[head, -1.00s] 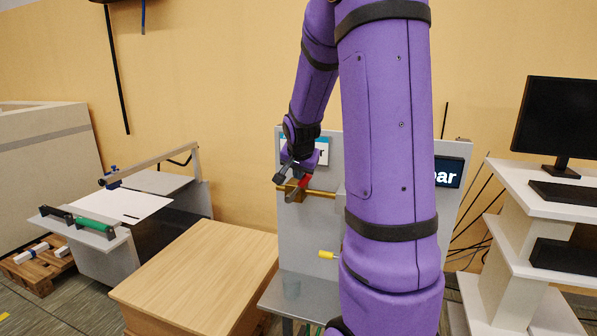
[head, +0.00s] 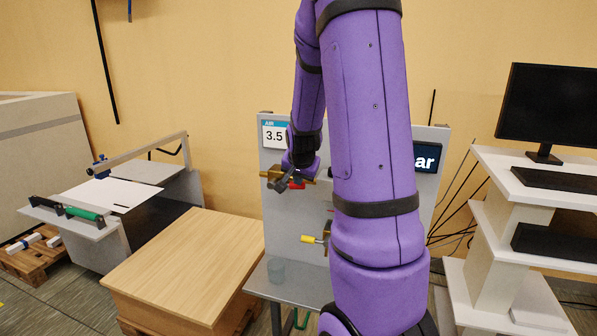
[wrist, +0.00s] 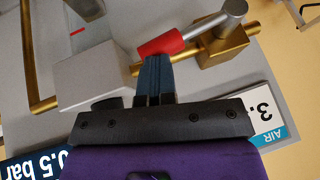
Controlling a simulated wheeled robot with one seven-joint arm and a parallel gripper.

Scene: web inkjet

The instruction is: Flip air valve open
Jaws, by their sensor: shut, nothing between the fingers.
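The air valve is a brass block (wrist: 222,45) on a brass pipe, with a metal lever (wrist: 200,28) ending in a red grip (wrist: 162,44). The lever lies roughly along the pipe in the wrist view. My gripper (wrist: 155,62) is shut and empty, with its dark fingertips right at the red grip; I cannot tell if they touch. In the head view, my gripper (head: 286,184) is in front of the valve, and the red grip (head: 297,185) shows just beside it. The brass block (head: 270,173) is partly hidden.
A grey panel (head: 277,219) carries an AIR sign (head: 274,134) reading 3.5 and a dark bar display (head: 427,161). A yellow handle (head: 308,239) sticks out lower down. A white box (wrist: 92,73) sits beside my fingers. A wooden-topped stack (head: 185,262) stands at left.

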